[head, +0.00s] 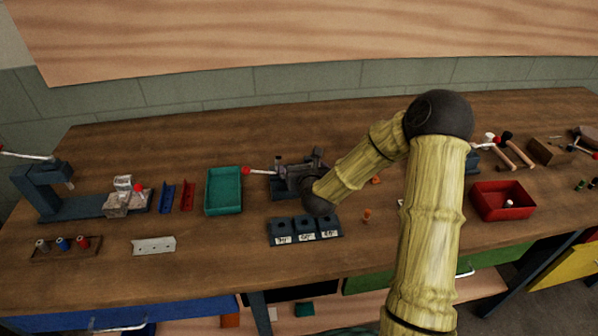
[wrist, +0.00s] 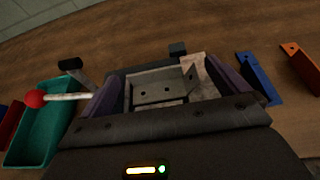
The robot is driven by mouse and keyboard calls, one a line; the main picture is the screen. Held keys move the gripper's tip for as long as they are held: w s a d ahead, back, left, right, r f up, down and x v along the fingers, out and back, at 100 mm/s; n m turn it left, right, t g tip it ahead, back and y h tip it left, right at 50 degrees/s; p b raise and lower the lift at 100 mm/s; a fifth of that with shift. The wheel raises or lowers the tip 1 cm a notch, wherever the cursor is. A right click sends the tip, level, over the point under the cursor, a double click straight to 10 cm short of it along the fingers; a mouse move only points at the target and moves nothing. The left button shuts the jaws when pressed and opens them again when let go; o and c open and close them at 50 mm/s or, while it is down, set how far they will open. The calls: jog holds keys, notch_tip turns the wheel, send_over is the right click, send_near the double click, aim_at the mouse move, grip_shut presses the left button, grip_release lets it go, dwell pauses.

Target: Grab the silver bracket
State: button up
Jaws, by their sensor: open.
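The silver bracket (wrist: 157,88) is an angled metal piece with round holes, seen in the middle of the wrist view. It sits in or on a dark fixture. My gripper (wrist: 168,80) is open, with one purple-lined finger to the left of the bracket and one to the right. I cannot tell whether either finger touches it. In the head view my arm reaches down to the dark fixture (head: 287,186), and the bracket cannot be made out there.
A red-knobbed lever (wrist: 62,98) sticks out left of the fixture, beside a teal tray (head: 223,191). Blue (wrist: 259,77) and orange (wrist: 299,64) pieces lie right in the wrist view. A dark labelled block (head: 306,230) stands in front. A pale perforated strip (head: 153,245) lies at left.

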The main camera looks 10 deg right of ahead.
jog(key=shift+w, duration=0.1)
jog(key=c, duration=1)
jog(key=shift+r, duration=0.6)
jog(key=s+b, duration=0.1)
jog(key=s, duration=0.3)
jog(key=shift+s+f, duration=0.1)
jog(key=shift+f, duration=0.05)
notch_tip(320, 180, up, 14)
jog(key=p, duration=0.2)
